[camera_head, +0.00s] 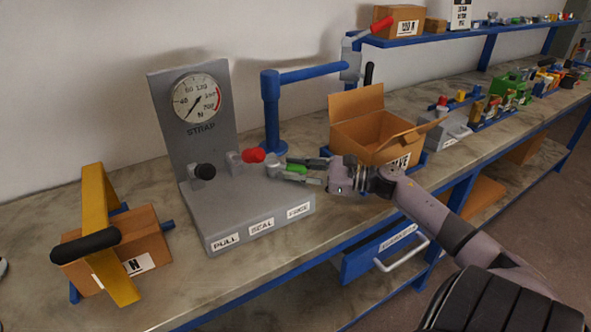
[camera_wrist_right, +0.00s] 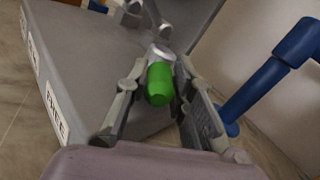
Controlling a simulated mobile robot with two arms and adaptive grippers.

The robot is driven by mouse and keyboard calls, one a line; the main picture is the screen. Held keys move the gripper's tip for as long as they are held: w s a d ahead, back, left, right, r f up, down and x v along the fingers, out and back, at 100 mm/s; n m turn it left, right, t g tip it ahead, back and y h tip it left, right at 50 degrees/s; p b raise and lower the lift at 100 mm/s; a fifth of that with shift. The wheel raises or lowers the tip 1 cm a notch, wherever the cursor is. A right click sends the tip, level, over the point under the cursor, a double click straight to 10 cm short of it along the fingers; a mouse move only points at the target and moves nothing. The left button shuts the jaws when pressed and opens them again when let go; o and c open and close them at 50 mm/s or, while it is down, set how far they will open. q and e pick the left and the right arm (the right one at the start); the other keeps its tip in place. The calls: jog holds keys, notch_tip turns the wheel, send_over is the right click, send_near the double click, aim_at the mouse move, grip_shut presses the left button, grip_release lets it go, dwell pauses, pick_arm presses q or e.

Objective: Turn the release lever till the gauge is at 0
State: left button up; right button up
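A grey strap machine (camera_head: 190,110) stands on the bench with a round gauge (camera_head: 195,97) on its upright panel. The gauge's dark needle slants between lower left and upper right; its exact reading is too small to tell. The base carries PULL, SEAL and FREE labels. The green-handled lever (camera_head: 296,169) is on the right side, above the FREE label. My right gripper (camera_head: 300,170) is around the green handle. In the right wrist view the green grip (camera_wrist_right: 160,84) lies between the spread fingers (camera_wrist_right: 160,100), with gaps showing on both sides.
A black knob (camera_head: 205,172) and a red knob (camera_head: 254,155) stand left of the green handle. A blue post with an arm (camera_head: 272,105) rises behind. An open carton (camera_head: 365,130) is close behind my right gripper. A boxed yellow-strapped package (camera_head: 95,200) sits at left.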

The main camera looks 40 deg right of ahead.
jog(key=o, duration=0.4)
jog(key=shift+c, duration=0.2)
jog(key=v, duration=1.2)
jog(key=shift+c, duration=0.3)
